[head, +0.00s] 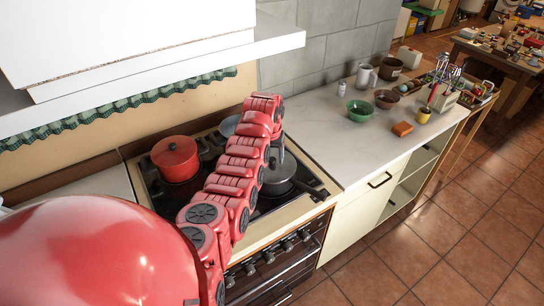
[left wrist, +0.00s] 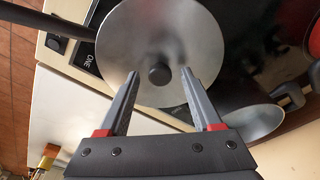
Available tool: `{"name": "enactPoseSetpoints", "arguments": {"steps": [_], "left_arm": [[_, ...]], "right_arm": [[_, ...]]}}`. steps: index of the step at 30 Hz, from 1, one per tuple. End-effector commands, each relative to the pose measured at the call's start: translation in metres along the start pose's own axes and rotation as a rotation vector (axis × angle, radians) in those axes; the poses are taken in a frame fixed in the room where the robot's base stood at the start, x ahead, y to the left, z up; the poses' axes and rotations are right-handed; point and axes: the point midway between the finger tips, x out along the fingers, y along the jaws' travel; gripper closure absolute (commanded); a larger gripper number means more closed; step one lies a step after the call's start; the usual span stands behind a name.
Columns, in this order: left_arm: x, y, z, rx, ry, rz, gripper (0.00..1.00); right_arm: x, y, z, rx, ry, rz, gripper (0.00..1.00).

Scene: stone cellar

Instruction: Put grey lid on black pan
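The black pan (head: 284,188) stands on the front right of the stove, its handle pointing to the lower right. The grey lid (left wrist: 125,40), a round disc with a black knob (left wrist: 159,74), lies over the pan in the left wrist view, with the dark handle (left wrist: 45,22) coming out from under it. It looks seated, but the rim contact is hidden. My left gripper (left wrist: 160,74) is open, its fingers apart on either side of the knob with gaps. In the head view my red arm hides part of the pan and lid. My right gripper is not in view.
A red pot (head: 175,160) stands at the stove's left. Another grey round piece (head: 229,126) sits behind my arm. The counter (head: 335,140) to the right holds a green bowl (head: 360,110), a brown bowl (head: 386,99) and an orange block (head: 402,129). A hood (head: 150,50) hangs above.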

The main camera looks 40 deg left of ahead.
Motion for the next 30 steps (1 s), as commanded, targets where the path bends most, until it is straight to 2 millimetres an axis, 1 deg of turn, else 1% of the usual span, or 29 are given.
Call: {"name": "enactPoseSetpoints", "arguments": {"steps": [9,14,18,20,21,22,24,30], "left_arm": [[0.000,0.000,0.000,0.000,0.001,0.000,0.30],[-0.008,0.000,-0.001,0.000,0.003,0.000,0.30],[-0.028,0.001,0.000,0.001,0.005,0.000,0.30],[-0.044,0.000,-0.002,0.001,0.010,-0.001,0.30],[-0.056,0.000,-0.002,0.000,0.012,-0.001,0.30],[-0.072,-0.002,-0.003,-0.002,0.009,-0.001,0.30],[-0.089,-0.002,-0.002,-0.003,0.004,0.000,0.30],[-0.115,-0.002,-0.001,-0.003,-0.002,0.001,0.30]], "right_arm": [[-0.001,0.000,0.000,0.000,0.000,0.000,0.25],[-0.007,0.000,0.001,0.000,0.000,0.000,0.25],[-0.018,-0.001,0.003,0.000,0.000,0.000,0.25],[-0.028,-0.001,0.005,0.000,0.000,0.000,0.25],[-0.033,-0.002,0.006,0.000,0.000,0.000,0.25],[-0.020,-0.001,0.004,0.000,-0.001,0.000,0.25],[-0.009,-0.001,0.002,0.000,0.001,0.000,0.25],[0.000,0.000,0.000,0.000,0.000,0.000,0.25]]}}
